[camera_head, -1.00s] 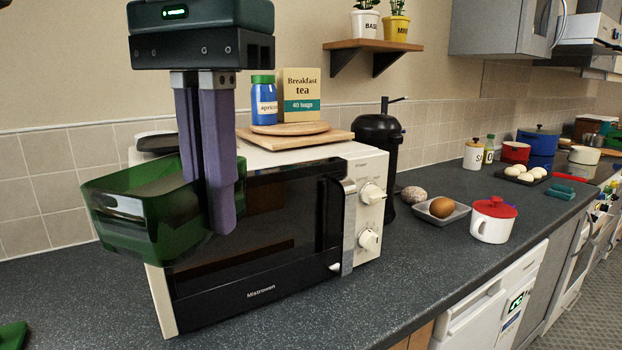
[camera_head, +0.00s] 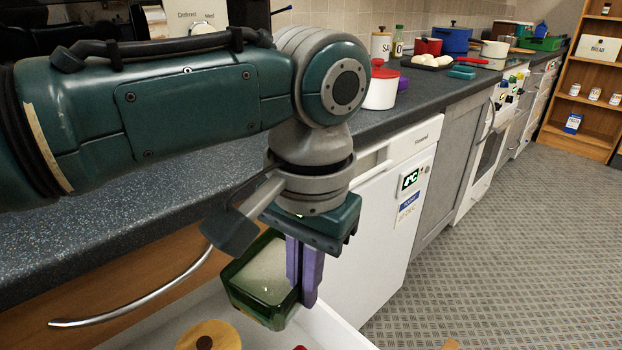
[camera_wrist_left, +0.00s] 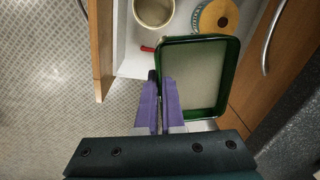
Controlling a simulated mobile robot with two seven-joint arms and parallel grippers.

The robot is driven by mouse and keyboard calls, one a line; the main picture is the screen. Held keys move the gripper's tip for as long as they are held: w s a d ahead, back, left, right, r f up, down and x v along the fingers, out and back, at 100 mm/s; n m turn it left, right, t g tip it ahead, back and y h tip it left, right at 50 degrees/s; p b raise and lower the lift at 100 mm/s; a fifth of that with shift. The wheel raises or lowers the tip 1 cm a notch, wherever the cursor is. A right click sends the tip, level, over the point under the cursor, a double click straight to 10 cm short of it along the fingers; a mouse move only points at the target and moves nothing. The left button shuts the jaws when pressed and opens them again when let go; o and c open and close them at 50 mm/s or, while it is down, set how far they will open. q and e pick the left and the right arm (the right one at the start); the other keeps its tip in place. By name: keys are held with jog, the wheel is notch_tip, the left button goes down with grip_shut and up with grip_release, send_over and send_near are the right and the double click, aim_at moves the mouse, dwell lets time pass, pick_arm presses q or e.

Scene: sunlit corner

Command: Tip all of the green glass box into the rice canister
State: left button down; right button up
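My left gripper (camera_head: 305,272) is shut on one wall of the green glass box (camera_head: 262,312); in the left wrist view the purple fingers (camera_wrist_left: 160,98) pinch the box's left wall (camera_wrist_left: 159,62). The box is held open side up and holds a pale, grain-like filling. It hangs over an open white drawer. In the left wrist view a round, open, cream-rimmed container (camera_wrist_left: 153,10) stands in the drawer, left of the box and cut by the frame edge. No label shows, so I cannot tell whether it is the rice canister. My right gripper is not in view.
A yellow round object (camera_wrist_left: 217,17) with a hole and a small red item (camera_wrist_left: 147,49) lie in the drawer (camera_head: 325,325). The dark worktop (camera_head: 130,245) edge runs beside the arm. A white appliance (camera_head: 375,225) stands right of the drawer; open floor lies beyond.

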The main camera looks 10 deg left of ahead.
pick_arm(q)
jog(key=s+f+m+t+h+b, duration=0.1)
jog(key=s+f+t+h+b, duration=0.1)
jog(key=f+b, duration=0.5)
jog(key=s+d+f+t+h+b, duration=0.1)
jog(key=s+f+t+h+b, duration=0.2)
jog(key=f+t+b, duration=0.3)
jog(key=s+f+m+t+h+b, duration=0.1)
jog(key=f+t+h+b, duration=0.3)
jog(key=f+b, duration=0.5)
jog(key=s+t+b, duration=0.1)
jog(key=b, duration=0.3)
jog(key=shift+s+d+f+m+h, duration=0.15)
jog(key=shift+f+m+h, duration=0.1)
jog(key=shift+m+h, duration=0.05)
dwell(0.9)
